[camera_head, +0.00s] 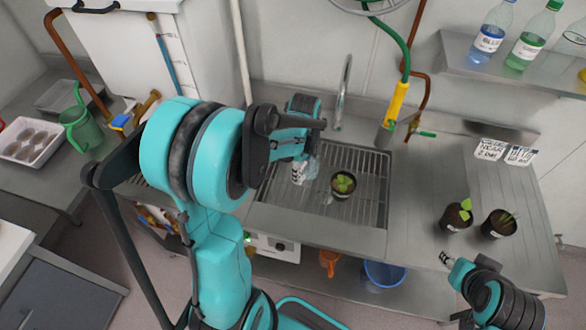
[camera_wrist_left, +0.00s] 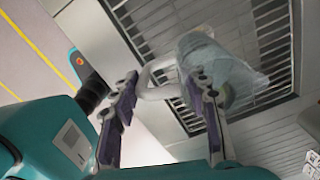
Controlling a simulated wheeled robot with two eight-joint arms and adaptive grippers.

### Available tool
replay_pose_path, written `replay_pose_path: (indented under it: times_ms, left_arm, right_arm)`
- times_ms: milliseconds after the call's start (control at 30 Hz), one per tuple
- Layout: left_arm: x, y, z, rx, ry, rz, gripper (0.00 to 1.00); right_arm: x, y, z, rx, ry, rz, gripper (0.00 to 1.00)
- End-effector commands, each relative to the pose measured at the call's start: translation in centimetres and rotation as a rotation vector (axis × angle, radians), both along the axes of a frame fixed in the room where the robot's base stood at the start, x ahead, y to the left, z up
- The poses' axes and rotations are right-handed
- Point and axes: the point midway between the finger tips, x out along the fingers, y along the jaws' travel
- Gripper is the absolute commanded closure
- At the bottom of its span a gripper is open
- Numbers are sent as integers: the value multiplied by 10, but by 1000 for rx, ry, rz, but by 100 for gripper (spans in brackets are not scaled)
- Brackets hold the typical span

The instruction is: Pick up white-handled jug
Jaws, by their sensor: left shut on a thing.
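The white-handled jug is clear and see-through. In the left wrist view its body (camera_wrist_left: 222,72) shows beyond the fingers, with its white handle (camera_wrist_left: 152,82) between them. My left gripper (camera_wrist_left: 163,82) is shut on the jug at the handle. In the head view, my left gripper (camera_head: 309,137) is over the left part of the sink, and the jug (camera_head: 309,170) shows partly below it, largely hidden by the arm. I cannot tell whether the jug touches the sink rack. My right gripper (camera_head: 447,259) is at the lower right, away from the jug; its opening is unclear.
A potted seedling (camera_head: 343,184) stands on the sink rack (camera_head: 364,210), right of the jug. A tap (camera_head: 344,92) rises behind. Two more pots (camera_head: 456,216) (camera_head: 499,224) stand on the right counter. A green watering can (camera_head: 82,131) stands on the left bench.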

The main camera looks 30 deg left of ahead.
Motion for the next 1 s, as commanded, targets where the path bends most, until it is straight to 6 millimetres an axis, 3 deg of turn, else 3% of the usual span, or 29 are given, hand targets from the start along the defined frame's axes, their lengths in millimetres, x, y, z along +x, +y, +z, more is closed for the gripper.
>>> replay_pose_path:
  times_ms: [433, 1000]
  left_arm:
    - [5, -25, 15, 0, 0, -1, 100]
    - [6, -30, 18, 0, 0, 1, 100]
  right_arm:
    - [0, 0, 4, 0, 0, 0, 60]
    - [0, 0, 5, 0, 0, 0, 60]
